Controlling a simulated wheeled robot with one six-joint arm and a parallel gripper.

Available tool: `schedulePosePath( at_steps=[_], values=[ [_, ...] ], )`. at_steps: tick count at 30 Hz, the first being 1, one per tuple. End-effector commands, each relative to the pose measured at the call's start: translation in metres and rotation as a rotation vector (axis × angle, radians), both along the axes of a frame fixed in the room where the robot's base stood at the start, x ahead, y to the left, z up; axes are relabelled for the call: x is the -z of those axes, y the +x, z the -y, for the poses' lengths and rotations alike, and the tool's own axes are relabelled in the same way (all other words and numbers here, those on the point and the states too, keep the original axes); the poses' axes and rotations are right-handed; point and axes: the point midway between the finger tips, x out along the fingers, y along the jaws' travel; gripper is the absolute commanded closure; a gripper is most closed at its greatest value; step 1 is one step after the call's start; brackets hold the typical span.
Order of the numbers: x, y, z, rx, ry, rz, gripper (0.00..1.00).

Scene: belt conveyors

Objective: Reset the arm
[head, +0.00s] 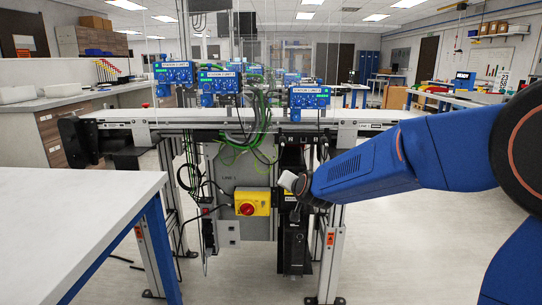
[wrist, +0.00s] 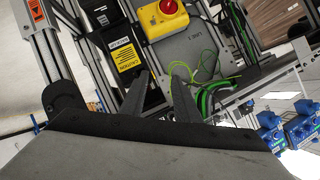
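My blue arm reaches in from the right in the head view. Its end, with my gripper (head: 298,188), is in front of the conveyor frame, right of the yellow box with a red knob (head: 250,204). In the wrist view my gripper (wrist: 160,76) shows two dark fingers standing apart with nothing between them. The yellow box (wrist: 163,18) is beyond the fingertips, and a black unit with a yellow caution label (wrist: 126,57) is beside it. The fingers are hard to make out in the head view.
The conveyor (head: 220,117) spans the view, with blue station boxes (head: 310,97) above it. Green cables (head: 262,115) hang at its middle. A white table (head: 70,215) is at the front left. The floor at lower right is largely clear.

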Motion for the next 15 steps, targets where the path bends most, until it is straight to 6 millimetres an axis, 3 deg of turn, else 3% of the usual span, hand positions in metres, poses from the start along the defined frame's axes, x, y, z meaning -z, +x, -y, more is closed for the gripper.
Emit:
schedulePosePath(
  at_steps=[6,15],
  values=[
    [-0.016,-0.066,0.045,-0.069,-0.084,-0.082,0.71],
    [-0.015,-0.168,0.103,-0.147,-0.216,-0.212,0.71]
  ],
)
